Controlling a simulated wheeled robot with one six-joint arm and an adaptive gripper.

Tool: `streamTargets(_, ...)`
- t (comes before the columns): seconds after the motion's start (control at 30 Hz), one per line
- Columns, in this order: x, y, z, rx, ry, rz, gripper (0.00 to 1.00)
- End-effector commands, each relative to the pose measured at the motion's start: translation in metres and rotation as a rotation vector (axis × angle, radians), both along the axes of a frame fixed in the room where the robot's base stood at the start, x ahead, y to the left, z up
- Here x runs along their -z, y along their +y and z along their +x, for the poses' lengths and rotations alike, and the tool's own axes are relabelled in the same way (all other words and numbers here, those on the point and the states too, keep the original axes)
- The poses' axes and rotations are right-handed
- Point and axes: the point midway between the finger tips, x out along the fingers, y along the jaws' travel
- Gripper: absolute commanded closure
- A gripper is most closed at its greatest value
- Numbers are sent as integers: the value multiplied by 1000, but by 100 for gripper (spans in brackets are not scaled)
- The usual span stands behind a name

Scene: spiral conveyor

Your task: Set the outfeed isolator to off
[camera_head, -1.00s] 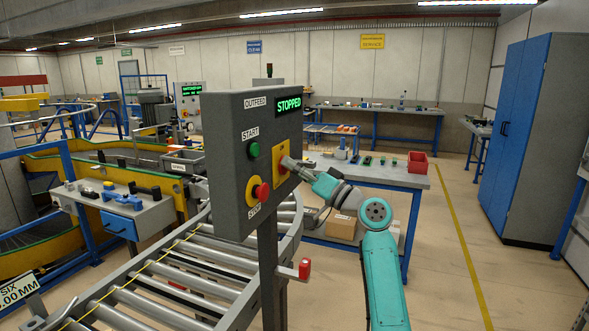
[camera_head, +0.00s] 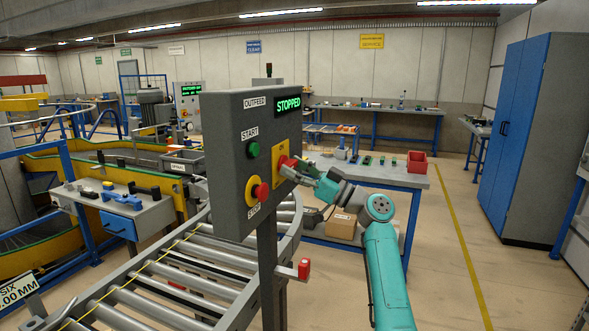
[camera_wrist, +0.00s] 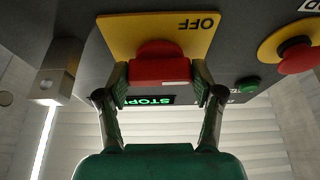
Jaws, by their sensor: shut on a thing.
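The outfeed isolator is a red handle (camera_head: 285,162) on a yellow plate (camera_head: 278,181) on the right face of the grey OUTFEED panel (camera_head: 232,134). In the wrist view, the red handle (camera_wrist: 159,74) lies crosswise between the fingertips, in front of the yellow plate (camera_wrist: 125,35). The word OFF shows upside down on that plate. My gripper (camera_head: 291,169) reaches in from the right; in the wrist view, my gripper (camera_wrist: 160,85) is shut on the handle, one finger at each end. The handle's pointing direction is unclear. The display (camera_head: 288,103) reads STOPPED.
The panel also carries a green start button (camera_head: 253,150) and a red stop button (camera_head: 261,192). In the wrist view a grey block (camera_wrist: 56,72) juts out at left. A roller conveyor (camera_head: 190,270) runs below; a workbench (camera_head: 395,176) stands behind my arm.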

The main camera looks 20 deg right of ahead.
Motion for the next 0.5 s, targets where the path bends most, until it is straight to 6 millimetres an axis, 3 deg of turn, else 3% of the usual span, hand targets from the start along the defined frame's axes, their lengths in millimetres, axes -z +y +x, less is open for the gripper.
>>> streamTargets(0.4, 2, 1, 0, -1, -2, -7, 68)
streamTargets(0.43, 2, 1, 0, -1, -2, -7, 29)
streamTargets(0.5, 2, 1, 0, 0, -3, -6, 11)
